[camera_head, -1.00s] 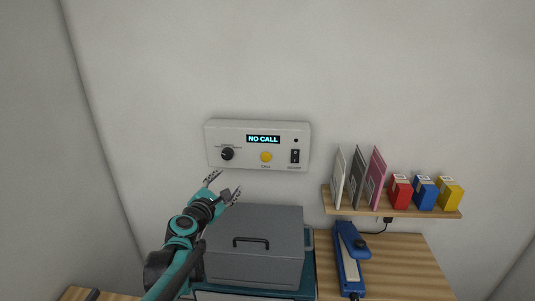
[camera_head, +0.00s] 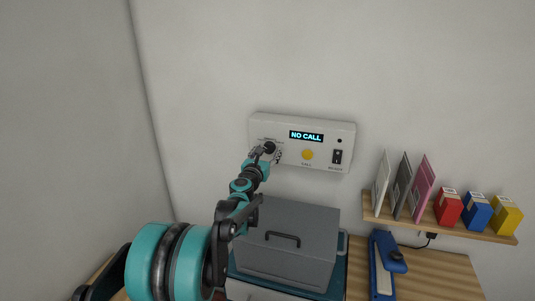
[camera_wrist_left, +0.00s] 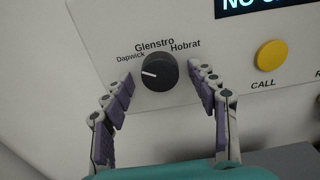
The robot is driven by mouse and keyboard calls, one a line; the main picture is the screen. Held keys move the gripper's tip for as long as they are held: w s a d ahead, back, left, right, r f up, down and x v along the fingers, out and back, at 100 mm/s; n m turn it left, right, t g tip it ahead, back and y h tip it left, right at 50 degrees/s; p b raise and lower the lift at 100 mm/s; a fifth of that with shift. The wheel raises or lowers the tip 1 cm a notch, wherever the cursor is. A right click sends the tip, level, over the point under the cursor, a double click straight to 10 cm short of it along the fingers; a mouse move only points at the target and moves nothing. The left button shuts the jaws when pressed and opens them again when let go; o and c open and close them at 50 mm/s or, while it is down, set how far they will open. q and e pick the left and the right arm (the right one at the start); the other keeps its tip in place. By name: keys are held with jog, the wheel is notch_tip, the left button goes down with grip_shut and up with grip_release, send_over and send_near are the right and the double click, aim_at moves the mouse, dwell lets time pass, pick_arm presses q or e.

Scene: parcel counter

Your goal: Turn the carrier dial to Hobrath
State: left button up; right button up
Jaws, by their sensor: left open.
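The carrier dial (camera_wrist_left: 160,72) is a round black knob on the white wall panel (camera_head: 345,127). Its white pointer mark points left, toward the lower left of the label Dapwick. The labels Dapwick, Glenstro and Hobrat, the last ones seemingly cut short, run over the dial from left to right in the left wrist view. My left gripper (camera_wrist_left: 162,88) is open, with one finger on each side of the dial and gaps visible beside it. In the head view the left gripper (camera_head: 266,155) is at the panel's left end and partly covers the dial. My right gripper is not in view.
Below stands a grey lidded box (camera_head: 290,226). A shelf (camera_head: 450,229) with envelopes and small boxes is at the right, above a blue stapler-like tool (camera_head: 382,262).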

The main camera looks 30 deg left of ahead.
pick_arm(q)
jog(key=c, duration=1.2)
jog(key=shift+o, duration=0.2)
